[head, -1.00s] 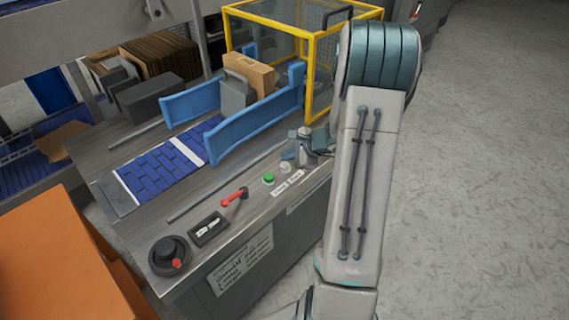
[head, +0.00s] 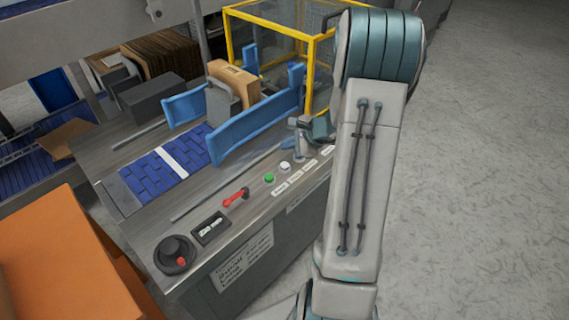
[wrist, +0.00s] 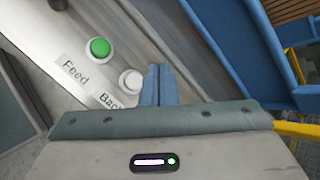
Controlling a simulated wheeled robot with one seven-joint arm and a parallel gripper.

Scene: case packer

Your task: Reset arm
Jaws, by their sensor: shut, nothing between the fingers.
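My gripper (head: 300,152) is above the right part of the case packer's control panel (head: 212,248), partly hidden by my arm. In the wrist view its two blue fingers (wrist: 158,80) are together with nothing between them. They are close to the white button (wrist: 130,82), labelled "Back"; I cannot tell whether they touch it. The green button (wrist: 99,48), labelled "Feed", is further left. Both the green button (head: 269,178) and the white button (head: 285,167) also show in the head view.
A red-handled lever (head: 236,197) and a black knob (head: 174,253) sit on the panel. A blue belt (head: 150,178) runs between blue guides (head: 262,125), with a grey plate (head: 219,104) and a cardboard box (head: 235,82). A yellow-framed cage (head: 308,75) stands behind. Open floor (head: 490,180) lies right.

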